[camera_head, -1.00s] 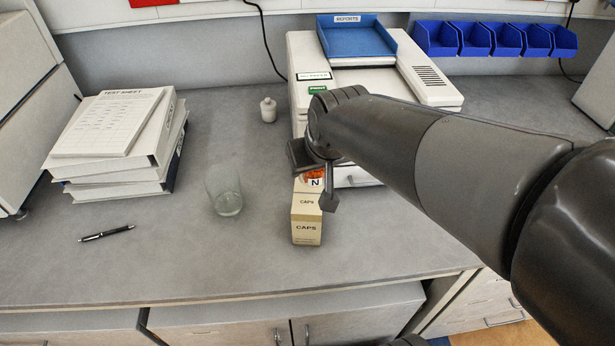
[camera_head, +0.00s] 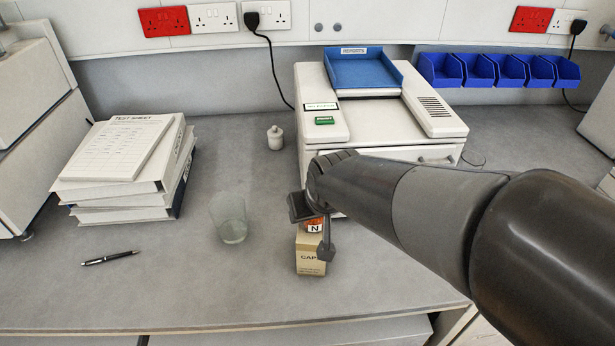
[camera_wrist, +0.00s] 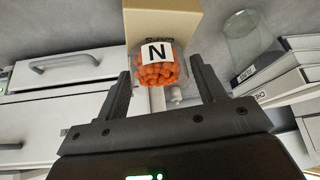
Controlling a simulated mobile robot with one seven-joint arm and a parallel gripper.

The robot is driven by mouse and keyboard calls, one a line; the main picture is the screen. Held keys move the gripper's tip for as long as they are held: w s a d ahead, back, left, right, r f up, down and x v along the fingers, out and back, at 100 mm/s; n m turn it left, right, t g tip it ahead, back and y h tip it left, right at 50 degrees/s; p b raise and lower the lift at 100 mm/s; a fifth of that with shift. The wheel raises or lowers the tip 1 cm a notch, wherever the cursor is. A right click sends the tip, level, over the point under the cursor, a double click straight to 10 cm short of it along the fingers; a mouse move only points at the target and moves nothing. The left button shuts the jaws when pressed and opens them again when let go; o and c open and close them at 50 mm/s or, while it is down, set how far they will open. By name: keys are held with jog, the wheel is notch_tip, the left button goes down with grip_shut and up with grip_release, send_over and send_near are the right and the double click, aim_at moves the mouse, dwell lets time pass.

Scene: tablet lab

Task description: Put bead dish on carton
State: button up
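The bead dish (camera_head: 313,226) is a clear dish of orange beads with a white N label. In the wrist view the dish (camera_wrist: 158,72) sits between the two fingertips. My gripper (camera_wrist: 159,68) appears shut on it, with a finger at either side. The carton (camera_head: 310,262) is a tan upright box marked CAPS at the bench front. The dish covers much of its top in the head view. The carton (camera_wrist: 163,20) also shows behind the dish in the wrist view. Whether the dish touches the carton top is unclear. My gripper (camera_head: 314,228) partly hides both.
A clear glass (camera_head: 231,222) stands left of the carton. A small white bottle (camera_head: 275,138) stands behind. A white instrument (camera_head: 375,125) with a blue tray (camera_head: 362,68) is at the back. Binders (camera_head: 130,165) and a pen (camera_head: 109,258) lie left.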

jog(key=shift+o, duration=0.9)
jog(key=shift+s+r, duration=0.1)
jog(key=shift+r, duration=0.3)
jog(key=v, duration=1.1)
jog(key=s+d+f+m+h, duration=0.1)
jog(key=s+d+f+m, duration=0.1)
jog(key=s+d, duration=0.4)
jog(key=shift+s+d+f, duration=0.25)
jog(key=shift+d+f, duration=0.6)
jog(key=shift+d, duration=0.35)
